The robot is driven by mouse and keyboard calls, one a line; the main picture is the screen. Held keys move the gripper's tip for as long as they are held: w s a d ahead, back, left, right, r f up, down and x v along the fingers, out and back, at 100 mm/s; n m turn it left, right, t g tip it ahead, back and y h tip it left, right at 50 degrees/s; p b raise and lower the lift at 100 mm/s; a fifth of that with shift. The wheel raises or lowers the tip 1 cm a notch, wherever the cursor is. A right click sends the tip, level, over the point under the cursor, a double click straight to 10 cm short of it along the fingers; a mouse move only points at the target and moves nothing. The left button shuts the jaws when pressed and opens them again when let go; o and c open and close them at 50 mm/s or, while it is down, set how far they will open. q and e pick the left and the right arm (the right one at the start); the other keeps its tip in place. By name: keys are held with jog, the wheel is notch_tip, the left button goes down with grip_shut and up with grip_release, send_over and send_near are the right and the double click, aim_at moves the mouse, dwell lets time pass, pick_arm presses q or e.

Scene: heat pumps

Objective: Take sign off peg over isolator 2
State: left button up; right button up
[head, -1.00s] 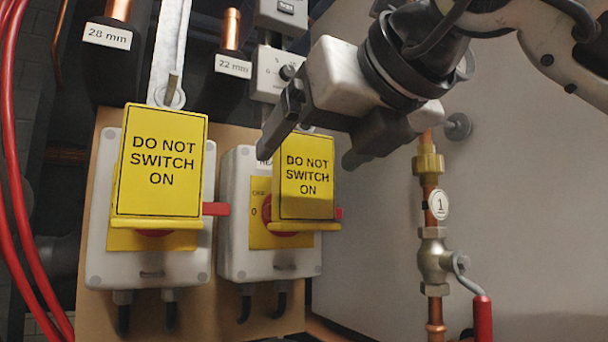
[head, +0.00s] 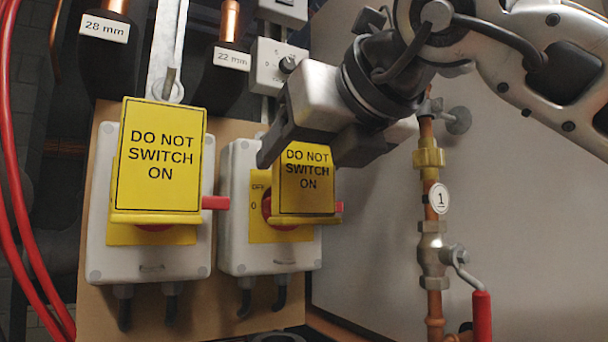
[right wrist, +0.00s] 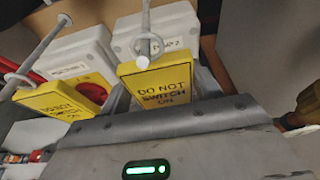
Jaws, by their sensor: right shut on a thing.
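A yellow "DO NOT SWITCH ON" sign (head: 305,195) hangs in front of the right isolator (head: 240,235), hiding much of its red and yellow switch. My right gripper (head: 308,158) is shut on this sign, its fingers covering the upper part in the head view. In the right wrist view the sign (right wrist: 160,88) sits upright between the fingers. A pale ring (right wrist: 150,45) at its top edge appears to be around a thin peg (right wrist: 146,18). The isolator's label is partly hidden and too blurred to read fully. My left gripper is not in view.
A second identical sign (head: 160,155) hangs close by on the left isolator (head: 105,255). A copper pipe with a valve (head: 433,255) and red handle (head: 482,315) stands to the right. Red cables (head: 12,210) run at far left.

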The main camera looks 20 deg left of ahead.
jog(key=shift+r, duration=0.15)
jog(key=shift+r, duration=0.4)
jog(key=shift+c, duration=0.3)
jog(key=shift+r, duration=0.1)
jog(key=shift+c, duration=0.3)
jog(key=shift+s+d, duration=0.15)
jog(key=shift+s+d+b, duration=0.35)
jog(key=shift+s+d, duration=0.15)
jog(key=shift+d, duration=0.15)
